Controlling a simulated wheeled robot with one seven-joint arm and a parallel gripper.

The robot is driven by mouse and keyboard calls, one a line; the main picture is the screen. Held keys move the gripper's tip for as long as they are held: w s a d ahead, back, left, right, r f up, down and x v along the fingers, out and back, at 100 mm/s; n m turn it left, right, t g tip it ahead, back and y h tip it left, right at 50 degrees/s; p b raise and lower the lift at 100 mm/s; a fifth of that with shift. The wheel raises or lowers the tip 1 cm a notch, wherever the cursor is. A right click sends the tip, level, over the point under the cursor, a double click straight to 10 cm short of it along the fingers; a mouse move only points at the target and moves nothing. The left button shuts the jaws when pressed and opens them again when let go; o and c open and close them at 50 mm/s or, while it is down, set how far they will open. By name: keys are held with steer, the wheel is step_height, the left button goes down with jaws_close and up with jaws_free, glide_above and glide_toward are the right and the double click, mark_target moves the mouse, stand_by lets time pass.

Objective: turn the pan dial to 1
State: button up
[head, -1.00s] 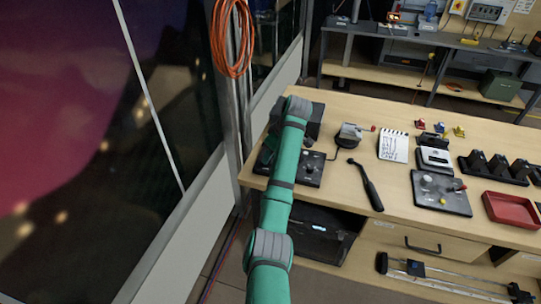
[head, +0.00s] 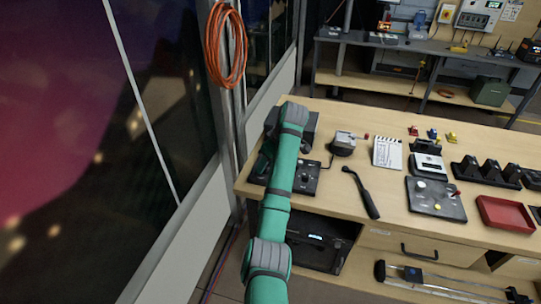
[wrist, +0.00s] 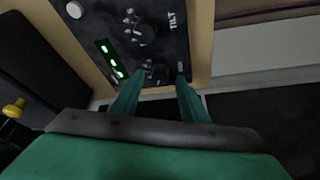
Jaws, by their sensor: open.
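The black control panel (head: 306,178) lies at the left end of the workbench, partly hidden by my arm in the head view. In the wrist view the panel (wrist: 98,18) shows an upper dial (wrist: 143,33) beside the word TILT and a lower dark dial (wrist: 158,73). The lower dial's label and setting cannot be read; it may be the pan dial. My gripper (wrist: 160,80) is open, its two green fingers at either side of the lower dial. Contact cannot be told. The gripper is hidden in the head view.
Green lit readouts (wrist: 109,58) sit left of the dials. A dark box (head: 308,123) stands behind the panel. A black handle-like tool (head: 362,192) and a grey device (head: 343,143) lie to the right. A window wall stands left.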

steer(key=v, duration=0.4)
steer(key=shift+w+d+r, duration=0.1)
steer(key=shift+d+r, duration=0.05)
steer(key=shift+r, duration=0.15)
steer(key=shift+d+r, duration=0.25)
steer(key=shift+r, duration=0.7)
steer(key=shift+s, duration=0.25)
steer(key=v, duration=0.2)
steer(key=shift+s+r, duration=0.3)
steer(key=shift+r, duration=0.05)
